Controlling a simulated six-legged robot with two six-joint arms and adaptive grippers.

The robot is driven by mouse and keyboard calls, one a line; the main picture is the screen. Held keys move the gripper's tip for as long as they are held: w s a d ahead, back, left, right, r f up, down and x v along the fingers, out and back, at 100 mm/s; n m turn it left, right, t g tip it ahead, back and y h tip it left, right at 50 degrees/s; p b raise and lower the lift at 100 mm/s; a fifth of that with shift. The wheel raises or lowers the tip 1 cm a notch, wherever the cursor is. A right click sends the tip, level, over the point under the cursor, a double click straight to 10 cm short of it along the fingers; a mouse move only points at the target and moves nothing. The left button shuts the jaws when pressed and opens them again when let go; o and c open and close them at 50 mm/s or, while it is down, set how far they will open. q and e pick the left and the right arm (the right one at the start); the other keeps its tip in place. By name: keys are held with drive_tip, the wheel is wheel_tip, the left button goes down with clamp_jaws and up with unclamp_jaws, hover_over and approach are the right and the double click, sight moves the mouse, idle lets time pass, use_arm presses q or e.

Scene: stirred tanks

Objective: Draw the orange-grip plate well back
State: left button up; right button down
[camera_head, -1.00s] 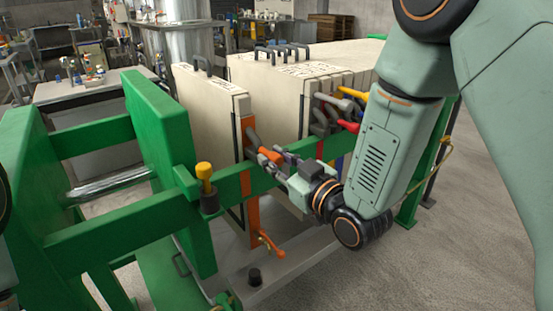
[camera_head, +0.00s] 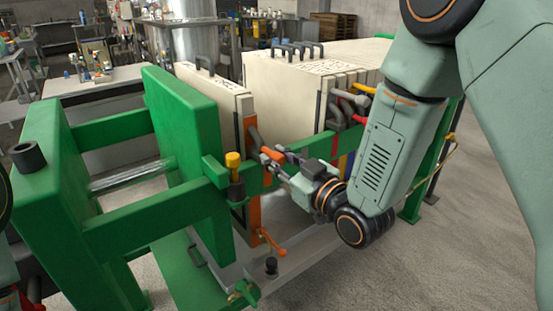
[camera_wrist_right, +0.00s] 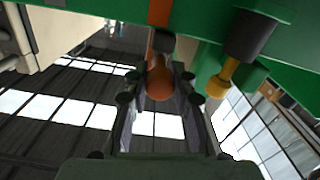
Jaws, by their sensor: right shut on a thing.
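The orange-grip plate is a cream slab (camera_head: 212,92) with an orange stripe down its front edge, standing upright between the green pressing plate (camera_head: 185,130) and the pack of cream plates (camera_head: 285,95). A clear gap lies between it and the pack, and it is close to the green plate. My right gripper (camera_head: 284,158) is shut on its orange grip (camera_head: 268,153), at the near side of the green rail. In the right wrist view the orange grip (camera_wrist_right: 159,82) sits between the two fingers. My left gripper is out of view.
A yellow-topped dark post (camera_head: 233,170) stands on the rail left of the grip. An orange handle (camera_head: 271,241) juts out low in front. Red and yellow grips (camera_head: 345,108) stick out from the pack on the right. Bare floor lies at lower right.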

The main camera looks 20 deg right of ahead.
drive_tip(key=c, duration=1.1)
unclamp_jaws()
drive_tip(key=shift+d, duration=0.2)
drive_tip(key=shift+a, duration=0.1)
drive_tip(key=v, duration=0.5)
drive_tip(key=shift+s, duration=0.2)
drive_tip(key=shift+v, duration=1)
drive_tip(key=shift+r, duration=0.1)
